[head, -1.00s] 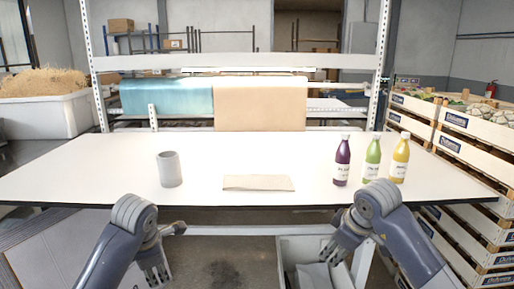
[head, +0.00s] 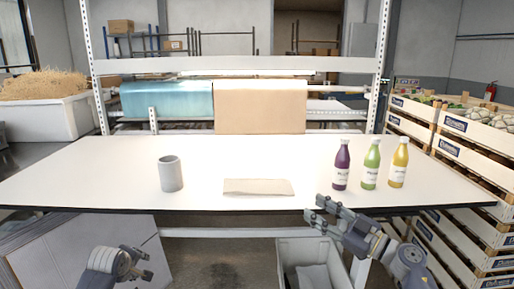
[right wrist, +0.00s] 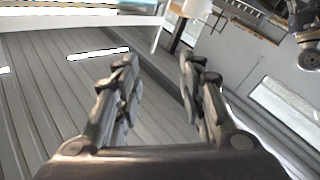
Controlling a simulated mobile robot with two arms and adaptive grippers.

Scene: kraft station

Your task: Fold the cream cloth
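The cream cloth (head: 258,187) lies flat near the front middle of the white table (head: 110,170), as a small rectangle. My right gripper (head: 316,211) is at the table's front edge, to the right of and in front of the cloth, apart from it. Its fingers are spread and empty in the right wrist view (right wrist: 155,75). My left gripper (head: 145,266) is low at the left, below and in front of the table edge, away from the cloth. Its fingers are small here and their opening is unclear.
A grey cup (head: 170,174) stands left of the cloth. Purple (head: 341,165), green (head: 371,165) and yellow (head: 399,164) bottles stand to the right. A paper roll (head: 260,107) hangs behind the table. A bin (head: 310,265) is below the front edge. The table around the cloth is clear.

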